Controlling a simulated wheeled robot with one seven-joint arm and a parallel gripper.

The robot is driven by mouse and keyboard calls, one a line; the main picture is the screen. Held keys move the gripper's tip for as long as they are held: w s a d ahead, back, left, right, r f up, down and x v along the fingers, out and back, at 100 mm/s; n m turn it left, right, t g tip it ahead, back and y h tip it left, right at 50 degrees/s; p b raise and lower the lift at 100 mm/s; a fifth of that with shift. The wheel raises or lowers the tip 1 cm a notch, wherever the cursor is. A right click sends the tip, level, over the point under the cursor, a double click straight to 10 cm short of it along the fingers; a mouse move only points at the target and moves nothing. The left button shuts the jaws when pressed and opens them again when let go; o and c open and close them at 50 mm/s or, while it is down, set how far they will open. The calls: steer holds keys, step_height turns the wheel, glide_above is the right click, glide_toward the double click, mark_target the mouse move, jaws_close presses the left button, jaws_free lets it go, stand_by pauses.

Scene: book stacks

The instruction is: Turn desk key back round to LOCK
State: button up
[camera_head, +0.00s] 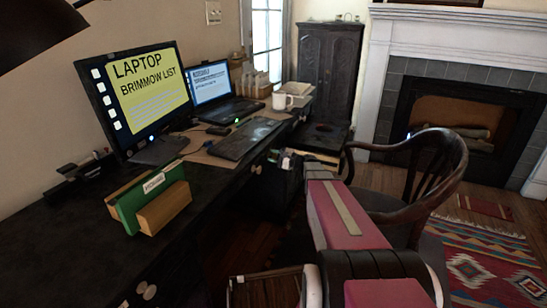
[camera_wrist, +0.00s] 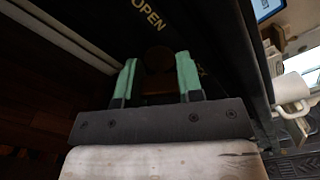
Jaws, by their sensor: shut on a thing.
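In the wrist view, my gripper (camera_wrist: 158,72) faces the dark desk front with its two green fingers on either side of a dark brown, rounded piece, the desk key (camera_wrist: 158,60). The fingers are shut on it. The key is dim, so its exact angle is hard to tell. Yellow letters reading OPEN (camera_wrist: 149,15) show on the dark panel above the key. No LOCK lettering can be read. In the head view, my gripper (camera_head: 290,160) is at the front of the dark desk (camera_head: 60,240), and the key there cannot be made out.
A wooden chair (camera_head: 430,150) stands close to the right of my arm. On the desk are a monitor (camera_head: 145,95), a laptop (camera_head: 215,90), a white mug (camera_head: 282,101) and a green book in a wooden holder (camera_head: 165,205). An open drawer (camera_head: 265,290) shows low in front.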

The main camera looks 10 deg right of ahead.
steer(key=shift+m, duration=0.9)
steer(key=o, duration=0.9)
steer(key=shift+o, duration=0.2)
steer(key=shift+s+d, duration=0.1)
steer(key=v, duration=1)
steer(key=shift+s+d, duration=0.2)
steer(key=shift+d, duration=0.05)
steer(key=shift+a, duration=0.1)
